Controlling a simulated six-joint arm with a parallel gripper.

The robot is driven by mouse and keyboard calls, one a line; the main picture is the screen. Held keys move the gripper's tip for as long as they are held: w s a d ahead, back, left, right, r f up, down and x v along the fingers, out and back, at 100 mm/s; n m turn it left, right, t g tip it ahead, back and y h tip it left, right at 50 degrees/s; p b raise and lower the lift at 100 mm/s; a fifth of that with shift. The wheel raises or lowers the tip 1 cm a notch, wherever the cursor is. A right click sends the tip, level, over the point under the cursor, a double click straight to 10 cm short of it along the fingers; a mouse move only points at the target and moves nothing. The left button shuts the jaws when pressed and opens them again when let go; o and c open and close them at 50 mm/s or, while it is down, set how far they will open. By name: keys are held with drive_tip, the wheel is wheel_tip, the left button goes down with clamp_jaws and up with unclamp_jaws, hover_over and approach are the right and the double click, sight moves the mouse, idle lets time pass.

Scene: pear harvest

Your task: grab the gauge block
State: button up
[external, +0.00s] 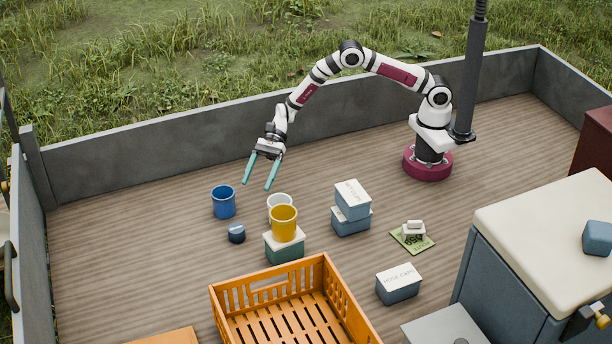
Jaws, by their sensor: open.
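My gripper (257,186) is open and empty, its two teal fingers pointing down above the deck, up and to the right of a blue cup. No thing in view is clearly labelled as the gauge block. A small white block (414,228) with a raised top lies on a green printed card (412,245) right of the middle, well away from my gripper. A blue rounded cube (597,238) sits on the pale-topped cabinet at the far right. I cannot tell for certain which of these is the gauge block.
A blue cup (223,202), a dark blue jar (237,233), a white cup (279,203), and a yellow cup (284,223) on a lidded box (285,251) stand below my gripper. Stacked boxes (351,212), a labelled box (398,286) and an orange crate (230,305) are nearby.

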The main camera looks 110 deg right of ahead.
sight(238, 225)
drive_tip(key=x, duration=1.5)
drive_tip(key=shift+w+a, duration=0.25)
drive_tip(key=shift+a, duration=0.1)
drive_tip(key=c, duration=1.2)
drive_tip(key=shift+r, duration=0.1)
